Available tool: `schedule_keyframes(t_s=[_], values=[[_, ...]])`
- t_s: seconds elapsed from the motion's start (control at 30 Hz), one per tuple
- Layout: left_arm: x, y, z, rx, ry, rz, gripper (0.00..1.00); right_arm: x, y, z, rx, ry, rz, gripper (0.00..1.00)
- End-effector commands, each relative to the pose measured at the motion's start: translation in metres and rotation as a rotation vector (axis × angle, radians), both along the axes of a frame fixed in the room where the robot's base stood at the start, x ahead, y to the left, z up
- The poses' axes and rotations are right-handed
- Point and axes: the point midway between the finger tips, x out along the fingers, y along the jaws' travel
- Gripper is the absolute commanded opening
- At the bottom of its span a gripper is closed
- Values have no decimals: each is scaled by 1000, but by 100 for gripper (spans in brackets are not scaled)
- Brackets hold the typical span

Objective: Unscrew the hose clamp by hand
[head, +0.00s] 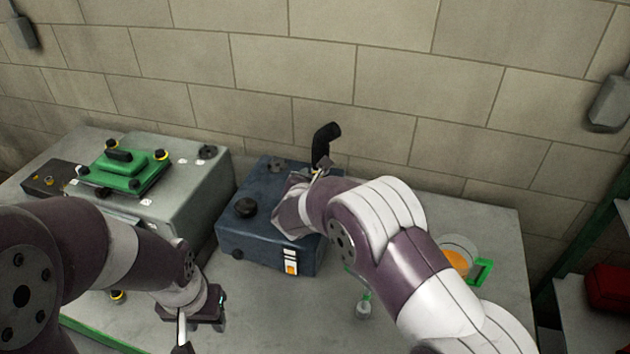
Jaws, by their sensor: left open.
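A black elbow hose (324,143) stands up from the back right of a dark blue box-shaped unit (262,240). A small metallic piece (320,168) shows at the hose's foot; I cannot tell whether it is the hose clamp or a fingertip of mine. My right arm reaches in from the right, and its wrist covers the area just below the hose. My right gripper is mostly hidden there, so its jaws and any contact are unclear. My left gripper (203,328) is open and empty, low over the bench in front of the blue unit, well away from the hose.
A grey housing (195,190) with a green cover (127,170) stands left of the blue unit. A round container with orange contents (457,261) and a green handle stands behind my right arm. A small bottle-like item (364,306) is on the bench. The bench's back right is clear.

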Motion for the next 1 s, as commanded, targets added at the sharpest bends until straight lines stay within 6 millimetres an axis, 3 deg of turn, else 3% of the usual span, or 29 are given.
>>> schedule_keyframes(t_s=[0.5, 1.0], values=[[0, 0, -6, 0, 0, 0, 42, 1, 5, -2, -342, 114, 0, 18], [0, 0, -9, 0, 0, 0, 42, 2, 6, -2, -457, 152, 0, 18]])
